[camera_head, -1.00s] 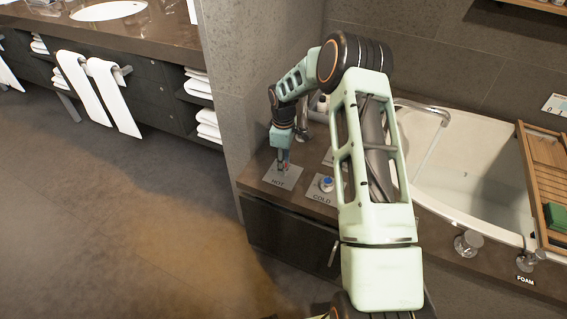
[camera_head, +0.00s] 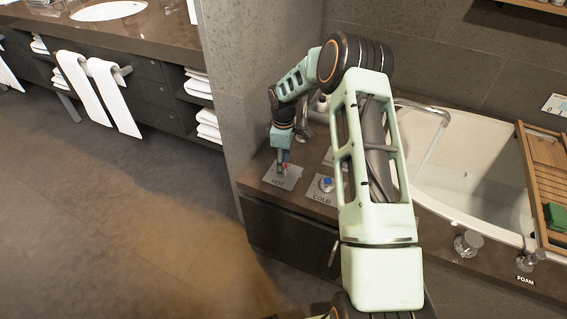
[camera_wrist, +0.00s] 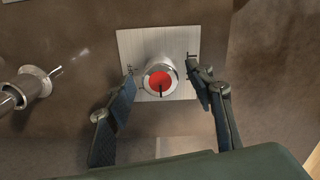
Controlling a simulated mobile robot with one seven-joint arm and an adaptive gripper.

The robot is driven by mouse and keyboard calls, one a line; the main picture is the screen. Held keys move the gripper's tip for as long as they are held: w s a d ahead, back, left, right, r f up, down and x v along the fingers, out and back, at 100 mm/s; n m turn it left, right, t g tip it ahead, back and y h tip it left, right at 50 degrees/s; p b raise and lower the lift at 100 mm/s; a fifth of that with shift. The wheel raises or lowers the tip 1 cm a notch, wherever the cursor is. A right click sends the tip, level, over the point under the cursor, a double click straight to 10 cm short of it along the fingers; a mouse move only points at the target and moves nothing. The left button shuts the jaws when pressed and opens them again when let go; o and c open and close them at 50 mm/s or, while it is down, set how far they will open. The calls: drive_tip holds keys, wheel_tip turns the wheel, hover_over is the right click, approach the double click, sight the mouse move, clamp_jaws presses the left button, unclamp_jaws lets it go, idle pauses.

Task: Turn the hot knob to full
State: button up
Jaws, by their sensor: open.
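The hot knob (camera_wrist: 160,80) is a silver ring with a red top on a square metal plate (camera_wrist: 127,44). A dark mark on its top points toward the bottom of the wrist view. The plate has an OFF label at the left and another marking, too small to read, at the right. My gripper (camera_wrist: 164,84) is open, one finger on each side of the knob, with gaps visible between fingers and knob. In the head view, my gripper (camera_head: 283,165) is over the plate marked HOT (camera_head: 277,181), partly covering the red knob (camera_head: 286,166).
The cold knob (camera_head: 326,183), with a blue top, stands just right of the hot plate. A chrome fixture (camera_wrist: 26,88) is at the left in the wrist view. The bathtub (camera_head: 465,150) and wooden tray (camera_head: 545,185) are further right. A wall (camera_head: 240,90) stands at the left.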

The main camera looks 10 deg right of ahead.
drive_tip(key=shift+r, duration=0.1)
wheel_tip(320, 180, up, 12)
idle(0.4)
idle(0.3)
